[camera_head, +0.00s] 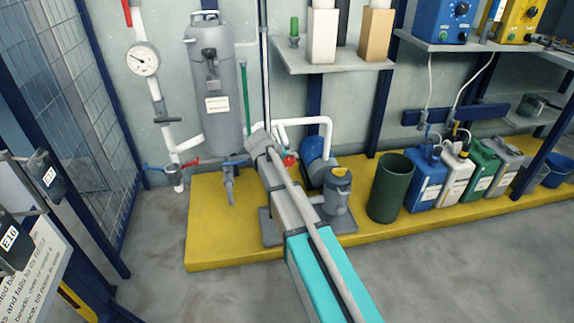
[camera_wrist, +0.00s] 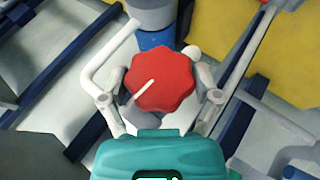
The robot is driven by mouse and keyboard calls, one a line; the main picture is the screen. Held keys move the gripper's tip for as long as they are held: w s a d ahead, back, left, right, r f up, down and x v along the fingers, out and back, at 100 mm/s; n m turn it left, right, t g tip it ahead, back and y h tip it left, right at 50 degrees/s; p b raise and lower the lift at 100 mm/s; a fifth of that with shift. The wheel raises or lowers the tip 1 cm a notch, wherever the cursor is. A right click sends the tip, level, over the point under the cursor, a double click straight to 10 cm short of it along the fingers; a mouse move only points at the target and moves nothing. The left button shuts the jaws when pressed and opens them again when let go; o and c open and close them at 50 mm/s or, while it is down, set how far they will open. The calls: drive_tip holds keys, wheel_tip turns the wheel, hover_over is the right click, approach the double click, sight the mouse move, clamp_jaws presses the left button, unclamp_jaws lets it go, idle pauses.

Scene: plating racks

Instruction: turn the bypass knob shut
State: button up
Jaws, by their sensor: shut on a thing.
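The bypass knob is a red, lobed handwheel (camera_wrist: 172,88) with a white pointer line, seen large in the middle of the wrist view. The line runs on a slant from lower left to upper right. My gripper (camera_wrist: 161,82) has a finger on either side of the knob and is shut on it. In the head view only a small bit of the red knob (camera_head: 290,160) shows beside my arm, by the white pipes. My arm hides most of the gripper there. I cannot tell from the pointer alone whether the valve is open or closed.
A grey filter vessel (camera_head: 215,105) and a pressure gauge (camera_head: 142,60) stand at the left. A blue and grey pump (camera_head: 335,190) and a dark green bin (camera_head: 391,188) stand on the yellow plinth (camera_head: 225,225). Several jugs stand to the right. The floor in front is clear.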

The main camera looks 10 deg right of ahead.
drive_tip(key=shift+f+h+b, duration=0.1)
drive_tip(key=shift+h+b, duration=0.5)
drive_tip(key=shift+h, duration=0.1)
drive_tip(key=o, duration=0.9)
drive_tip(key=shift+o, duration=0.2)
drive_tip(key=shift+s, duration=0.1)
